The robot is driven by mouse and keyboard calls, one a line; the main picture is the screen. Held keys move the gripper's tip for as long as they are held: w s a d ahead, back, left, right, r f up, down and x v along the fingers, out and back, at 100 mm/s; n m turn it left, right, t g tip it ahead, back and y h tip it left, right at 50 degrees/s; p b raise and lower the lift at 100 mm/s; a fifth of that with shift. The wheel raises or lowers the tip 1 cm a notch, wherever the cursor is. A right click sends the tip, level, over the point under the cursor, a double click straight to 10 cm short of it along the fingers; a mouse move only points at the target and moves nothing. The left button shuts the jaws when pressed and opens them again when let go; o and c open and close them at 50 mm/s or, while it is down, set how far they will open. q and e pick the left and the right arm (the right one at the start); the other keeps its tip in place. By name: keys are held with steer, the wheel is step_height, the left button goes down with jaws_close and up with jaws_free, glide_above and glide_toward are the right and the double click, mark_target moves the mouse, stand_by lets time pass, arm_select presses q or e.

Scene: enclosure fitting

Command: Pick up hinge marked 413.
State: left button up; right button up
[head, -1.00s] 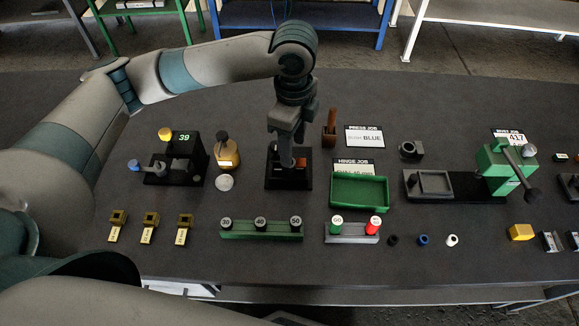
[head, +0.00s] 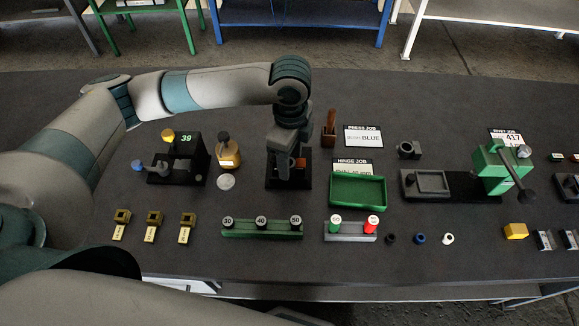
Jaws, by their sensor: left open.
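I cannot make out the mark 413 on any part in the head view. Several small parts carry labels too small to read: a row of brass-coloured parts with pale tags (head: 154,222) at the front left, and small dark and silver parts (head: 544,240) at the front right. I cannot tell which is the hinge. My left gripper (head: 286,180) points down over a black stand (head: 273,186) with an orange-red piece (head: 300,163). It is open; its fingertips are hard to separate from the dark stand. My right gripper is not in view.
A green tray (head: 357,191) stands by the HINGE JOB card (head: 352,164). A green rack with labelled posts (head: 261,229) stands in front. A press marked 39 (head: 183,160) and amber bottle (head: 228,155) are left. A green lever tool (head: 492,170) is right.

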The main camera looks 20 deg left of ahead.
mark_target(293, 163)
arm_select(q)
steer(key=shift+c, duration=0.5)
jaws_close()
steer(key=shift+r, duration=0.1)
steer(key=shift+w+r, duration=0.1)
steer(key=shift+r, duration=0.35)
steer(key=r+b, duration=0.1)
steer(key=r, duration=0.2)
steer(key=shift+d+r+b, duration=0.15)
steer(key=shift+d+b, duration=0.2)
steer(key=s+d+r+b, duration=0.2)
steer(key=s+d+r, duration=0.2)
steer(key=d, duration=0.6)
steer(key=shift+d+r, duration=0.15)
steer(key=shift+r, duration=1.2)
steer(key=shift+s, duration=0.1)
